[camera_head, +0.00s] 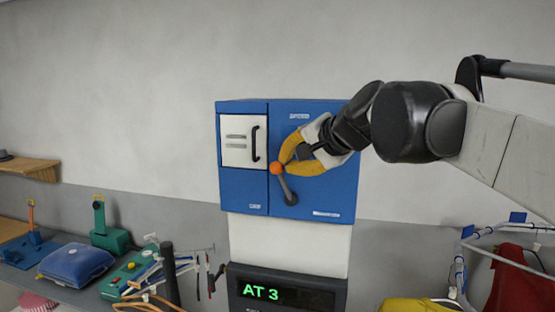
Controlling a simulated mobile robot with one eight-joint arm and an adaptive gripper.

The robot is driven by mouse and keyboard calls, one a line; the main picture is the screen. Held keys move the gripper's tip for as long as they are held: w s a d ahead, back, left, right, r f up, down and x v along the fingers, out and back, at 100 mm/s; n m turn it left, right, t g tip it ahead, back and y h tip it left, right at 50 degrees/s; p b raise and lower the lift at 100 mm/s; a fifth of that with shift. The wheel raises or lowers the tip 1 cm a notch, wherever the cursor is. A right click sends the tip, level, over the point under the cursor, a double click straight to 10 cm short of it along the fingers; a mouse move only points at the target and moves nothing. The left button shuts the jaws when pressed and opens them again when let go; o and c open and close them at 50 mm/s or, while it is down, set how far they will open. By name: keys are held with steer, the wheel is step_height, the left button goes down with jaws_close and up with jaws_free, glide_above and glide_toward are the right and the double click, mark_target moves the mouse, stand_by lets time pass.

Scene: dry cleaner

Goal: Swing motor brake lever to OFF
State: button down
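The motor brake lever (285,186) is a grey bar on the front of a blue wall cabinet (335,190). Its orange ball knob (276,168) is at the upper left end, and the bar slants down to the right to a dark round end. The cabinet's small labels are unreadable.
A white door panel (242,140) with a black handle is left of the lever. A display (285,292) reading "AT 3" is below. A cluttered bench (75,290) is at lower left. A rail frame with red cloth (515,290) is at lower right.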

steer(key=shift+w+a+r+n+g+h+p, duration=0.1)
steer(key=shift+w+a+n+g+h+p, duration=0.1)
steer(key=shift+a+h+p, duration=0.25)
steer(key=shift+w+a+r+n+g+h+p, duration=0.1)
steer(key=shift+a+n+g+h+p, duration=0.15)
steer(key=shift+a, duration=0.3)
steer(key=shift+w+a+f+n+g+h, duration=0.2)
steer(key=shift+a+f+n+g+h, duration=0.05)
steer(key=shift+a+h, duration=0.4)
steer(key=shift+w+a+f, duration=0.2)
steer(key=shift+a+f, duration=0.15)
steer(key=shift+a, duration=0.25)
steer(key=shift+w+a+f, duration=0.2)
steer(key=shift+a+f, duration=0.15)
steer(key=shift+a, duration=0.2)
